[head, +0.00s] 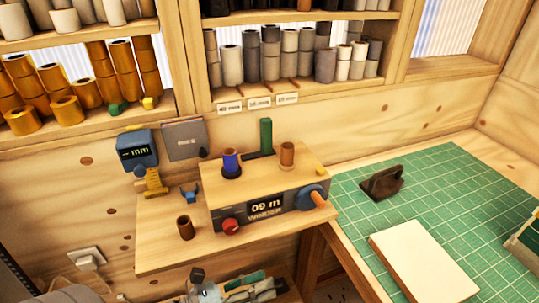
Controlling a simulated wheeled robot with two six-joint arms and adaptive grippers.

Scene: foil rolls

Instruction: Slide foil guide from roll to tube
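The winder (262,190) is a wooden box with a display reading "09 m". On its top left stands a blue foil roll (230,162) on a dark base. On its top right stands a brown tube (287,154). An upright green piece (266,137), which looks like the foil guide, stands at the back between roll and tube. My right gripper is not in view.
A loose brown tube (185,228) stands on the wooden ledge (160,254) left of the winder. A blue "mm" gauge (138,152) is on the wall. A green cutting mat (430,195) carries a pale block (424,262) and a dark tool (383,183). Shelves of rolls line the back.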

